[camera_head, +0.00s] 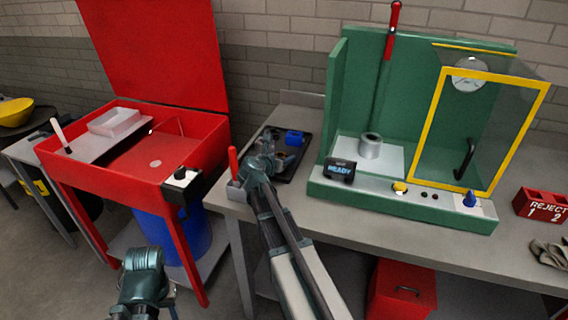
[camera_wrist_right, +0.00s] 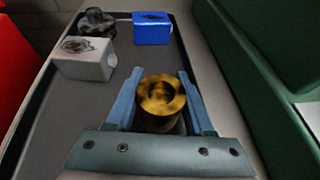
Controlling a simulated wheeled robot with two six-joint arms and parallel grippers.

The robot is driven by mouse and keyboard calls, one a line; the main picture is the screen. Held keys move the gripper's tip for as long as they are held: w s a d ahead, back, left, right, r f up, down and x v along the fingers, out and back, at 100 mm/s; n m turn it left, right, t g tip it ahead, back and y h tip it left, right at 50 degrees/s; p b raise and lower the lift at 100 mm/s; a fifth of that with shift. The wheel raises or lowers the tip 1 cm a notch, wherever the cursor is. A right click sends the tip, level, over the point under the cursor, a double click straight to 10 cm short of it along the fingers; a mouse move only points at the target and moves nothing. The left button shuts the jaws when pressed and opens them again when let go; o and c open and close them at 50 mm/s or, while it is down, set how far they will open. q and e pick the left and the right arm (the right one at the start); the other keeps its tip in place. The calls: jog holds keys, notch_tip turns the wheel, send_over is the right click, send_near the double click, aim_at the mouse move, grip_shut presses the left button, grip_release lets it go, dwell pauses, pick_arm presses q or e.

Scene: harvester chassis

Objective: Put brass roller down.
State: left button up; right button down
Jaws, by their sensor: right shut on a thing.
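The brass roller (camera_wrist_right: 160,98) is a short gold ring with a dark bore, seen end-on in the right wrist view. My right gripper (camera_wrist_right: 161,100) is shut on it, with one blue finger on each side. The dark tray (camera_wrist_right: 38,130) lies under it; I cannot tell whether the roller touches the tray floor. In the head view my right gripper (camera_head: 264,162) is over the left part of the tray (camera_head: 297,168), and the roller is not clearly seen there. My left arm's end (camera_head: 143,264) is low at the left, its jaws not clear.
The tray's far end holds a blue block (camera_wrist_right: 152,28), a grey block (camera_wrist_right: 86,58) and a dark round part (camera_wrist_right: 97,22). A green test stand (camera_head: 400,205) with a grey cylinder (camera_head: 370,146) stands right of the tray. A red washer-like cabinet (camera_head: 130,160) stands left.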

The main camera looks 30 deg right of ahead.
jog(key=shift+f, duration=0.15)
jog(key=c, duration=0.6)
grip_release()
jog(key=shift+o, duration=0.2)
